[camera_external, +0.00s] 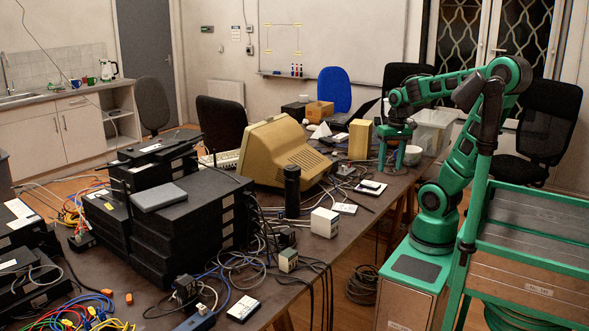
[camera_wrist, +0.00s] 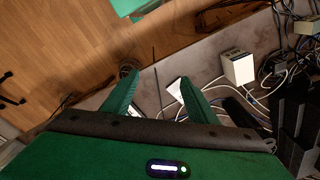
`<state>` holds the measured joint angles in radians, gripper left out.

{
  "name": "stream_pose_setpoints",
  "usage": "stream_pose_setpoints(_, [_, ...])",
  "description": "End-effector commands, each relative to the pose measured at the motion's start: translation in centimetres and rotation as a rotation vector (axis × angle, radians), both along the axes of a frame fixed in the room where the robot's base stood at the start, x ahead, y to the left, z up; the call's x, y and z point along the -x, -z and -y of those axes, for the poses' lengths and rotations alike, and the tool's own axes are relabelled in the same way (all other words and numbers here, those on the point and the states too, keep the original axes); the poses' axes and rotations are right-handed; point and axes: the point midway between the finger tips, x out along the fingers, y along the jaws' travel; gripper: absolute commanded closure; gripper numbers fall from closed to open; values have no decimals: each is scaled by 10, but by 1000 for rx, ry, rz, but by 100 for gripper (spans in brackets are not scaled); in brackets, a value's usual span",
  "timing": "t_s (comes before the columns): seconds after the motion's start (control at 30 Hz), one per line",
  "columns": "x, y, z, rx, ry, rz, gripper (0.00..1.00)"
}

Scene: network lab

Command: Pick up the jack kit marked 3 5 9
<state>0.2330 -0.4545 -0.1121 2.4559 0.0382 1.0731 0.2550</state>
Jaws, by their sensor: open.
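No marking 3 5 9 is readable in either view, so I cannot tell which item is the jack kit. Small flat white-labelled packs lie on the table: one below my gripper (camera_external: 370,187), one nearer the middle (camera_external: 344,207) and one at the front edge (camera_external: 243,309). My green gripper (camera_external: 392,165) hangs above the table's right side, fingers down. In the wrist view its two fingers (camera_wrist: 158,80) are apart with nothing held between them. A white flat pack (camera_wrist: 174,89) shows between them, close to the right finger and partly hidden by it.
A white cube box (camera_external: 324,223) and a smaller pale box (camera_external: 288,261) stand amid cables. A black cylinder (camera_external: 292,190), a beige monitor (camera_external: 275,152) and stacked black equipment (camera_external: 185,220) crowd the table. A tan upright box (camera_external: 360,139) stands left of my gripper.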

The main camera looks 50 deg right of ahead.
Motion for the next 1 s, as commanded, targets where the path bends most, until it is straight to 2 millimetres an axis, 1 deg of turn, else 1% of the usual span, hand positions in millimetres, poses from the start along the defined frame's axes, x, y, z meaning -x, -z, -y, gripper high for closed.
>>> stream_pose_setpoints(0.03, [-12,4,-7,-8,11,8,47])
stream_pose_setpoints(0.17, [-46,16,-34,-52,52,43,47])
stream_pose_setpoints(0.27, [-77,29,-69,-123,106,70,47])
stream_pose_setpoints(0.3, [-90,34,-87,-164,132,78,47])
stream_pose_setpoints(0.37, [-106,42,-117,-238,178,83,47])
stream_pose_setpoints(0.4, [-116,46,-138,-292,212,79,47])
stream_pose_setpoints(0.47, [-128,50,-171,-381,267,64,47])
stream_pose_setpoints(0.5, [-134,52,-194,-445,305,46,47])
stream_pose_setpoints(0.57, [-141,52,-227,-542,369,8,47])
stream_pose_setpoints(0.6, [-143,50,-249,-606,412,-26,47])
stream_pose_setpoints(0.7, [-146,43,-293,-742,506,-114,47])
stream_pose_setpoints(0.8, [-145,34,-324,-842,583,-202,47])
stream_pose_setpoints(0.9, [-144,24,-347,-920,647,-284,47])
stream_pose_setpoints(1.0, [-143,14,-366,-984,705,-366,47])
